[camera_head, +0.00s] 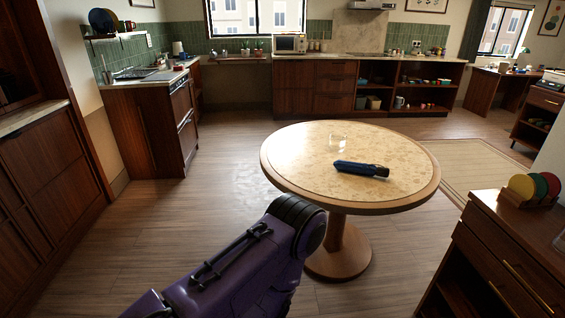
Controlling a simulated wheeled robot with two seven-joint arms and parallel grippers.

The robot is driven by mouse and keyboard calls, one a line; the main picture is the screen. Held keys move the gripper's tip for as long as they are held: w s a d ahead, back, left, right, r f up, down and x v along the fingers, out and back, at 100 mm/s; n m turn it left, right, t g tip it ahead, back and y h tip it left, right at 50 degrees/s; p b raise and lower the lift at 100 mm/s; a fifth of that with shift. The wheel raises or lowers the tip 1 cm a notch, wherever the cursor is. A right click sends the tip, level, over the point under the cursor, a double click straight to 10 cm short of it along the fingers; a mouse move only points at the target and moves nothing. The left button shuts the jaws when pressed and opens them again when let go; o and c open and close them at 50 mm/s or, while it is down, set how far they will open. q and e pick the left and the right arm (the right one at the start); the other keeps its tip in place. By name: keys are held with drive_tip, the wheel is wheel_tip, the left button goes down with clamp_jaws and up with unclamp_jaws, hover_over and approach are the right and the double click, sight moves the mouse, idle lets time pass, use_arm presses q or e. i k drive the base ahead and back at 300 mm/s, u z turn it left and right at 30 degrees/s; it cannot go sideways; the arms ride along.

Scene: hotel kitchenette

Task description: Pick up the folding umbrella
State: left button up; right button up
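A dark blue folding umbrella (358,168) lies on its side on the round table (400,194), right of the middle of the top. Its dark end points right. A purple arm of mine reaches up from the bottom of the picture and ends in a dark rounded joint at the table's near left edge, apart from the umbrella. No gripper fingers show in the head view.
A small clear glass-like item (338,140) stands behind the umbrella on the table. A wooden dresser (510,250) with a rack of coloured discs (532,187) is at right. Kitchen counters line the back and left. The floor left of the table is clear.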

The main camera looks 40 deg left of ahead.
sight(359, 168)
drive_tip(key=u, duration=1.95)
drive_tip(key=i, duration=1.8)
drive_tip(key=z, duration=2.85)
